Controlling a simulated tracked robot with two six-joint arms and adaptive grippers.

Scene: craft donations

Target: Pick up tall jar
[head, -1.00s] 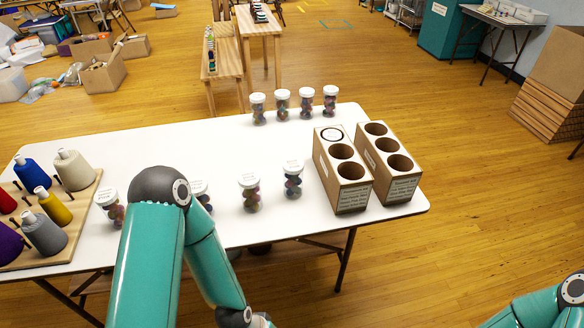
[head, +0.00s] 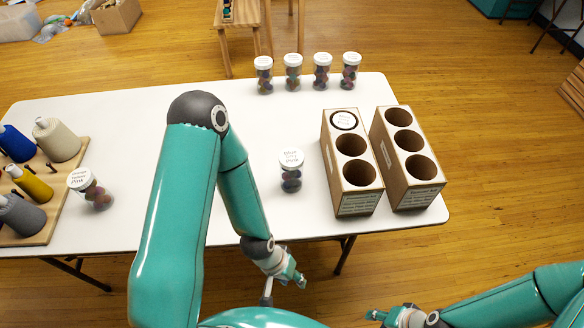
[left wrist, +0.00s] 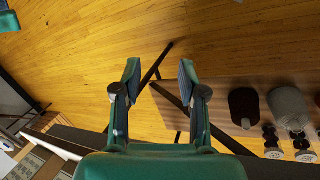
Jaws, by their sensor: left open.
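Clear jars with white lids and coloured contents stand upright on the white table (head: 240,95). One jar (head: 291,172) stands at the middle front, left of the cardboard holders. Another jar (head: 92,190) stands by the spool board, and several more jars (head: 293,73) line the back edge. A white lid (head: 344,120) shows in the far hole of the left holder. I cannot tell which is the tall jar. My left gripper (head: 287,277) is open and empty beyond the table's front edge; its fingers also show in the left wrist view (left wrist: 160,82). My right gripper (head: 390,316) is low in view, its jaws unclear.
Two cardboard holders with round holes, left (head: 352,175) and right (head: 409,165), stand at the table's right end. A wooden board (head: 50,225) with yarn spools is at the left. My left arm hides part of the table's middle. Dark and grey cylinders (left wrist: 287,105) show in the left wrist view.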

